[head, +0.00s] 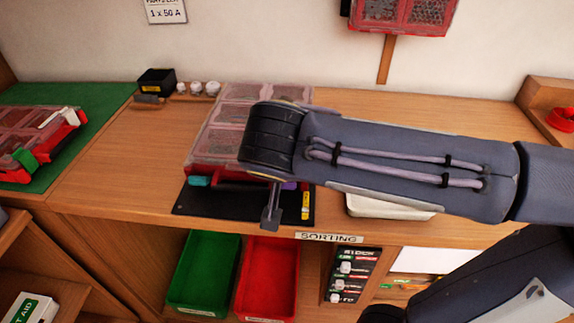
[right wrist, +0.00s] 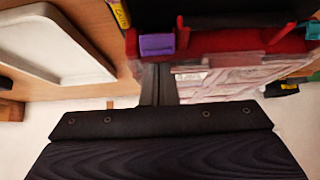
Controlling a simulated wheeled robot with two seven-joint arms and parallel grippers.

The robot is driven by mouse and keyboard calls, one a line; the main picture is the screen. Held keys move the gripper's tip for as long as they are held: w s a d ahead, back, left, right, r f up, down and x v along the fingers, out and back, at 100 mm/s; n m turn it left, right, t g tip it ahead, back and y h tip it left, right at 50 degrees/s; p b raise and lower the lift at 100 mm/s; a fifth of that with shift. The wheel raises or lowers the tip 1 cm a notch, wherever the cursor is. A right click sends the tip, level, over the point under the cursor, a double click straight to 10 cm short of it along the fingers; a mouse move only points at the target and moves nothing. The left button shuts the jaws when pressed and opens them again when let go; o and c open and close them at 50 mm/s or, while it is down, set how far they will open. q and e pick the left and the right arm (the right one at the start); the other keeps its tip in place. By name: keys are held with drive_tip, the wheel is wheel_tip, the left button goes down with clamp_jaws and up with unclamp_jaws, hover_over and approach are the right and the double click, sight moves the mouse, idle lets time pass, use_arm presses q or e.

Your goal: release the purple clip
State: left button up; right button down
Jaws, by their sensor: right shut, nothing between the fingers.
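The purple clip (head: 290,185) is on the front edge of a red case with a clear lid (head: 207,140), mostly hidden behind my right arm in the head view. In the right wrist view the purple clip (right wrist: 157,44) sits on the red edge, just beyond my fingertips. I cannot tell whether it is latched. A teal clip (head: 199,181) is at the left of the same edge. My right gripper (head: 270,220) is shut and empty, pointing down in front of the case; its closed fingers show in the right wrist view (right wrist: 158,70). My left gripper is out of view.
The case rests by a black mat (head: 238,206) with a yellow-labelled item (head: 306,205) on it. A white tray (head: 385,207) lies under my right arm. Another red case (head: 30,143) is on a green mat at left. Green (head: 203,270) and red bins (head: 267,280) stand below.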

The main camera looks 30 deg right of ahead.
drive_tip(key=s+a+r+p, duration=0.2)
drive_tip(key=s+r, duration=0.1)
drive_tip(key=r, duration=0.7)
drive_tip(key=shift+s+r+p, duration=0.15)
drive_tip(key=shift+r+p, duration=0.15)
drive_tip(key=shift+r, duration=0.1)
